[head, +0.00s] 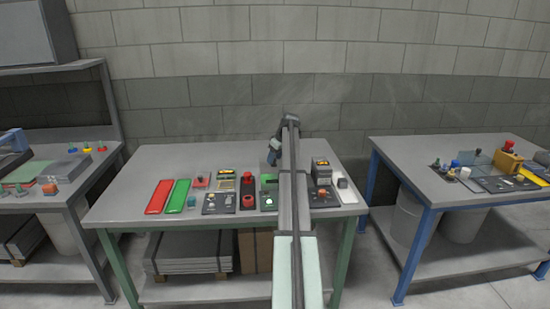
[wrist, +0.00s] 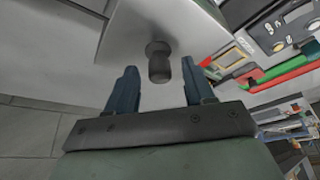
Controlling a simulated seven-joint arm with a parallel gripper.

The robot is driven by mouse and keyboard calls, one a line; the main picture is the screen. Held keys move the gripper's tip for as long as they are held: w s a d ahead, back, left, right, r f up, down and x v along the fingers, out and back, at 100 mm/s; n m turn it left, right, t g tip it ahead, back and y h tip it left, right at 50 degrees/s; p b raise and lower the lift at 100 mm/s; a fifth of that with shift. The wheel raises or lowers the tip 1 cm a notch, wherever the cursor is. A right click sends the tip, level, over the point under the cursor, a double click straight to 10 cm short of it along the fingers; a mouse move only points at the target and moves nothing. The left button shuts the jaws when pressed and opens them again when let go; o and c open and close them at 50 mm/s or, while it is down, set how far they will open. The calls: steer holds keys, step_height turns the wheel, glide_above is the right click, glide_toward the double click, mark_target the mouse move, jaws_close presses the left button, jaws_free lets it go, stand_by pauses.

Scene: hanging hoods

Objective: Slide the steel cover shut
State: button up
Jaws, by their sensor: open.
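In the wrist view, a plain grey metal surface (wrist: 120,28) with a short dark knob (wrist: 158,62) looks like the steel cover. I cannot tell how far along its slide it sits. My gripper (wrist: 157,80) is open, with its two dark blue fingers apart. The knob shows between and slightly beyond the fingertips, and nothing is held. I cannot tell whether the fingers touch it. In the head view, my arm crosses the middle table, and the cover cannot be made out there.
Control panels (wrist: 275,35) lie at the right in the wrist view. A blue-legged table (head: 440,200) stands right. The middle table's back left is clear.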

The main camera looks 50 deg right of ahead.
jaws_close()
stand_by(0.6)
